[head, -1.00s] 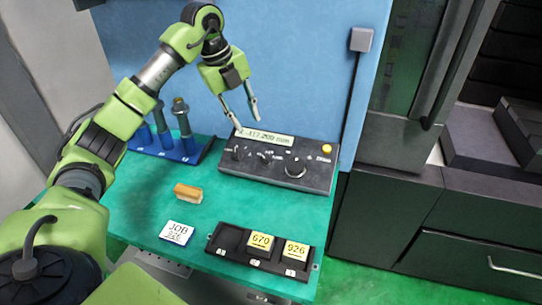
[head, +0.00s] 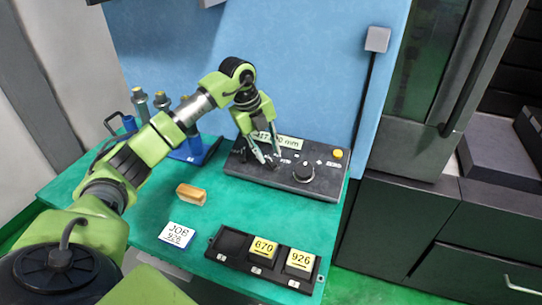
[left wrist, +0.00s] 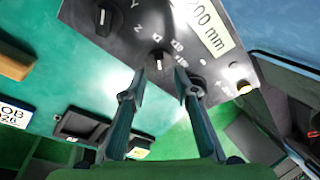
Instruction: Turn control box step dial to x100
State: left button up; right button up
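The dark control box (head: 232,165) stands at the back of the green table, with a lit display (head: 290,142) at its rear. The step dial (left wrist: 157,62) is a small black knob with a light pointer, in the middle of the panel in the left wrist view. Another knob (left wrist: 104,20), beside the letters Y and Z, lies to its left. My left gripper (head: 269,161) is low over the panel; in the left wrist view its open fingers (left wrist: 161,78) point at the step dial, one to each side. I cannot tell whether they touch it.
A large round black knob (head: 303,172) and a yellow button (head: 337,154) are on the box's right. A brush-like block (head: 191,194), a JOB card (head: 177,235) and a black tray (head: 228,243) with yellow number tiles lie in front. Blue-based tool holders (head: 190,150) stand behind my left arm.

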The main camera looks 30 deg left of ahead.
aim_at(272, 161)
pick_arm(q)
jog(key=shift+x, duration=1.9)
grip_shut()
